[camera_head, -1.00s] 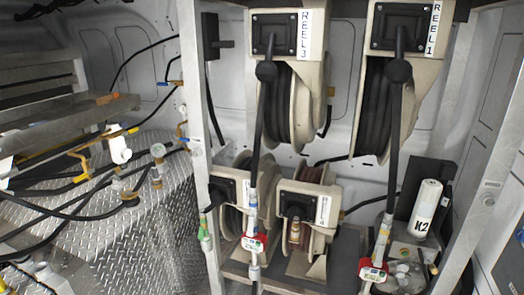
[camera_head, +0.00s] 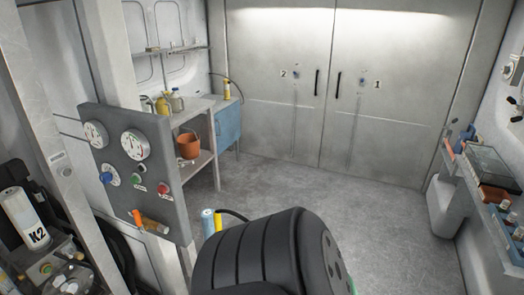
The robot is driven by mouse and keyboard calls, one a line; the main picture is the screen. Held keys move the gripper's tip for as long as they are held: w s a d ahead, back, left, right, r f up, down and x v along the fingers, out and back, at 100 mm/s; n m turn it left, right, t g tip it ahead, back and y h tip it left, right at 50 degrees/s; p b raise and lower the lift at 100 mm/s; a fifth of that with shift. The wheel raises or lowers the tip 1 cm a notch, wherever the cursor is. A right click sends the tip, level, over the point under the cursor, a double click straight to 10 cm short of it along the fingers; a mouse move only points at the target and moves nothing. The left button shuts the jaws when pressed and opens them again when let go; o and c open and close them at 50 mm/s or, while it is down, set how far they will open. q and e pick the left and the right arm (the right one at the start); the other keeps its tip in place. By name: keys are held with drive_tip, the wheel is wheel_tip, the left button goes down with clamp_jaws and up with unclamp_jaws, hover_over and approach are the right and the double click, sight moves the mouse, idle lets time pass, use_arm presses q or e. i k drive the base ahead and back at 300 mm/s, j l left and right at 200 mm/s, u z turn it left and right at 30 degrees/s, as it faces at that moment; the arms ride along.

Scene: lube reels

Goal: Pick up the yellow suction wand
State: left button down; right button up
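I cannot tell for certain which thing is the yellow suction wand. A small yellow cylinder (camera_head: 227,90) stands upright on top of the blue cabinet (camera_head: 228,127) at the back, with a dark hose arching beside it. Closer, a blue-and-pale cylinder (camera_head: 208,223) with a thin yellow piece beside it and a black hose shows at lower centre, its lower part hidden by a large black ribbed body in front. Neither of my grippers is in view.
A grey gauge panel (camera_head: 110,172) stands at left, near a white K2 canister (camera_head: 25,218). A shelf unit holds an orange bucket (camera_head: 188,146). Shut metal double doors (camera_head: 325,85) close the back. A bench (camera_head: 500,215) lines the right. The middle floor (camera_head: 320,185) is clear.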

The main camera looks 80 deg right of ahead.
sight(217, 221)
drive_tip(key=z, duration=2.25)
